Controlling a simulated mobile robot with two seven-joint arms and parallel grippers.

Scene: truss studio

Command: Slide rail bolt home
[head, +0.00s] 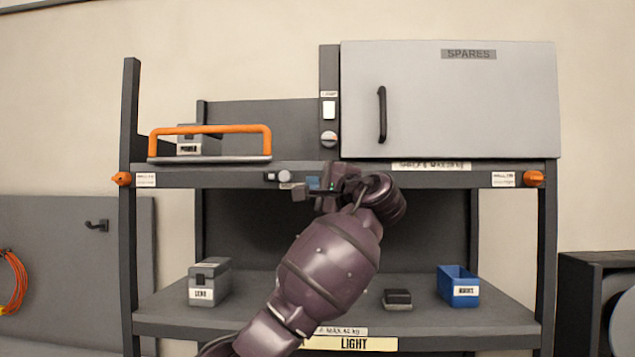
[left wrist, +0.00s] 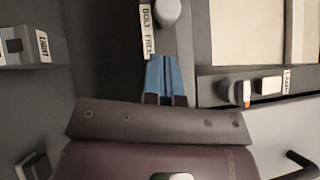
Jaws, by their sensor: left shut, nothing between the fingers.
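The rail bolt's round grey knob (head: 285,177) sits on the front edge of the upper shelf, left of middle. The same knob (left wrist: 167,12) shows at the top of the left wrist view, beside a white label (left wrist: 148,32) that appears to read "BOLT FREE". My left gripper (head: 312,183) is just right of the knob in the head view, at about shelf-edge height. Its blue fingers (left wrist: 167,72) are together with nothing between them. A gap shows between fingertips and knob in the wrist view. My right gripper is not in view.
Above the shelf edge are a switch (head: 329,109) and a dial (head: 328,139), beside the closed SPARES cabinet (head: 460,100). An orange-handled tray (head: 210,159) sits on the upper shelf. Below are a grey box (head: 209,281), a dark block (head: 397,299) and a blue bin (head: 458,287).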

